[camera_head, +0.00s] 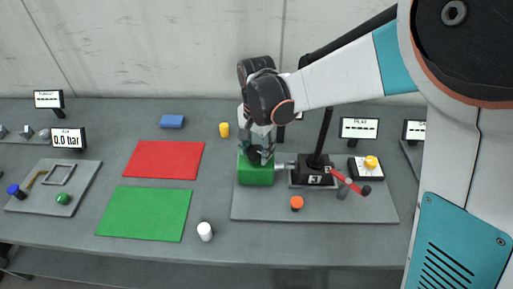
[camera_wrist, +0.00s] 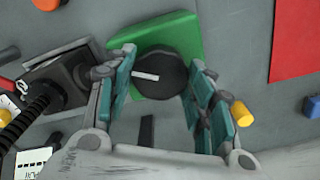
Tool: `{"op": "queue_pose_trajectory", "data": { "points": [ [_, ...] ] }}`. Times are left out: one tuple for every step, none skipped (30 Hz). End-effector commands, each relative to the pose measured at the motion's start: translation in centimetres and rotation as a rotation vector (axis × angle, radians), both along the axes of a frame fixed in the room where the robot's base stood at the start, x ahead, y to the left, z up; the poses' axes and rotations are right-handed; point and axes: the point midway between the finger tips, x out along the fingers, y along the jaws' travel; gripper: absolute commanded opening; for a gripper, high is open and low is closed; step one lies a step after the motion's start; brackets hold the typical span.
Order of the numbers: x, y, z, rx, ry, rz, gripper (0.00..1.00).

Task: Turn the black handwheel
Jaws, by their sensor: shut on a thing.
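The black handwheel (camera_wrist: 160,72) is a round black disc with a white mark, on top of a green block (camera_wrist: 187,32). The green block also shows in the head view (camera_head: 256,174), on the grey base plate. My gripper (camera_wrist: 160,82) points down over the block, with its teal fingers on either side of the handwheel, shut on it. In the head view my gripper (camera_head: 257,145) hides most of the handwheel.
A black block with a tall black lever (camera_head: 322,140) and a red arm (camera_head: 345,181) stands right of the green block. An orange knob (camera_head: 297,202) is in front. A yellow cylinder (camera_head: 224,129) stands behind left. Red (camera_head: 164,160) and green (camera_head: 145,213) mats lie left.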

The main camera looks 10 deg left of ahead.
Motion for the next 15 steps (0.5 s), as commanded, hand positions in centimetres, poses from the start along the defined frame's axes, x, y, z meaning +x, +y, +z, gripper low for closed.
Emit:
{"op": "queue_pose_trajectory", "data": {
  "points": [
    [-0.11, -0.01, -0.10, 0.000, 0.002, 0.001, 0.25],
    [-0.11, -0.01, -0.10, 0.000, 0.002, 0.001, 0.25],
    [-0.11, -0.01, -0.10, 0.000, 0.002, 0.001, 0.25],
    [-0.10, 0.00, -0.10, 0.000, 0.002, 0.001, 0.25],
    [-0.10, 0.00, -0.10, 0.000, 0.002, 0.001, 0.25],
    [-0.12, -0.01, -0.10, 0.000, 0.002, 0.001, 0.58],
    [-0.10, 0.00, -0.09, 0.000, 0.002, 0.001, 0.64],
    [-0.10, 0.00, -0.09, 0.000, 0.002, 0.001, 0.69],
    [-0.09, 0.00, -0.08, 0.000, 0.001, 0.001, 0.69],
    [-0.08, 0.00, -0.07, 0.000, 0.001, 0.002, 0.69],
    [-0.07, 0.00, -0.06, 0.000, 0.001, 0.002, 0.69],
    [-0.07, 0.00, -0.06, 0.000, 0.001, 0.002, 0.69],
    [-0.06, 0.00, -0.05, 0.000, 0.001, 0.002, 0.69],
    [-0.05, 0.00, -0.04, 0.000, 0.001, 0.002, 0.69],
    [-0.04, 0.00, -0.04, 0.000, 0.001, 0.002, 0.69]
  ]
}}
